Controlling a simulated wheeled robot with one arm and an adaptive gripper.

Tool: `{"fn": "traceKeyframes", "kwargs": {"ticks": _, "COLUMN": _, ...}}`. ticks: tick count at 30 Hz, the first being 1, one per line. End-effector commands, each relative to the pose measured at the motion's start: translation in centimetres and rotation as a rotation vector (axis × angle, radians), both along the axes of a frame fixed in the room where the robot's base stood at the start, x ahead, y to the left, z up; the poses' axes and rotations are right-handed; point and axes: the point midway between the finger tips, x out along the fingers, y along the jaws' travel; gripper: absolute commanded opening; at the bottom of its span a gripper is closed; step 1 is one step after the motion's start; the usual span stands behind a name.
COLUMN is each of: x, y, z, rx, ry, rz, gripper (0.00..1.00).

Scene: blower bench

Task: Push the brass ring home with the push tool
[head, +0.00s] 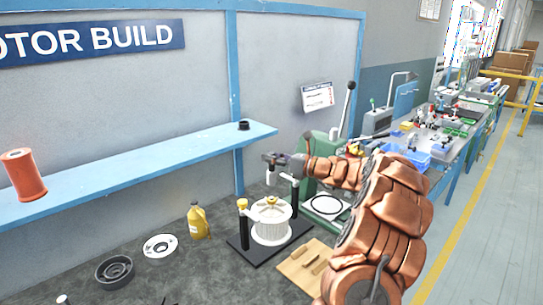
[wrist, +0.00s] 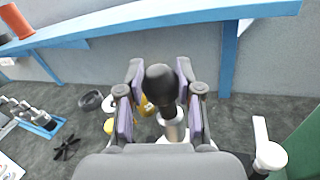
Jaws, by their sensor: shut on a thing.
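My gripper (head: 276,159) is shut on the push tool, above the white finned housing (head: 271,229). In the wrist view the tool's black round knob (wrist: 160,84) sits between the fingers, with a pale shaft below it. The shaft (head: 270,178) hangs about upright in the head view. The brass ring (head: 271,200) shows at the top middle of the housing, below the tool. A gap seems to show between them. How deep the ring sits cannot be told.
The housing stands on a black base (head: 241,244) with a dark post (head: 243,230) at left. A green press (head: 310,150), a wooden board (head: 303,268), a yellow bottle (head: 199,222) and round parts (head: 160,246) are nearby. A blue shelf (head: 130,163) runs behind.

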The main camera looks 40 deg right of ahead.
Motion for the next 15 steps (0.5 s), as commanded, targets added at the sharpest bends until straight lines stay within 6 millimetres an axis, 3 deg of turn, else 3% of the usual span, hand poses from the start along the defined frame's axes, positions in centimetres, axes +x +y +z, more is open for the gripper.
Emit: {"fn": "traceKeyframes", "kwargs": {"ticks": 15, "x": 0.0, "y": 0.1, "z": -3.5, "rx": 0.001, "ry": -0.001, "rz": 0.001, "gripper": 0.00}}
